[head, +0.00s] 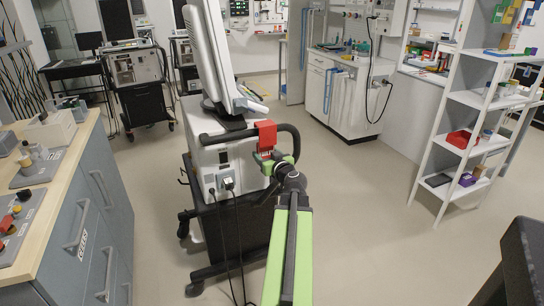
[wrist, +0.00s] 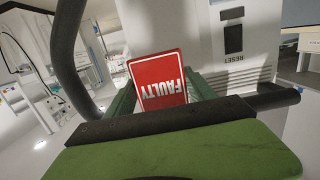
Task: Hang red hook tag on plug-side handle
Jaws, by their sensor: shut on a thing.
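The red tag (head: 266,135) is upright beside the black handle (head: 291,131) on the plug side of the ventilator (head: 226,158). In the wrist view the tag (wrist: 158,80) reads "FAULTY" upside down, between the green fingers of my gripper (wrist: 162,98). My gripper (head: 270,157) is shut on the tag, close to the ventilator's side. The handle (wrist: 72,55) curves past on the left in the wrist view. The tag's hook is hidden; I cannot tell if it touches or goes around the handle.
Two plugs with hanging cables (head: 228,184) are on the ventilator below the handle. A monitor (head: 205,55) stands on top. A counter with drawers (head: 85,215) is at left and a white shelf rack (head: 470,125) at right. Floor between ventilator and rack is clear.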

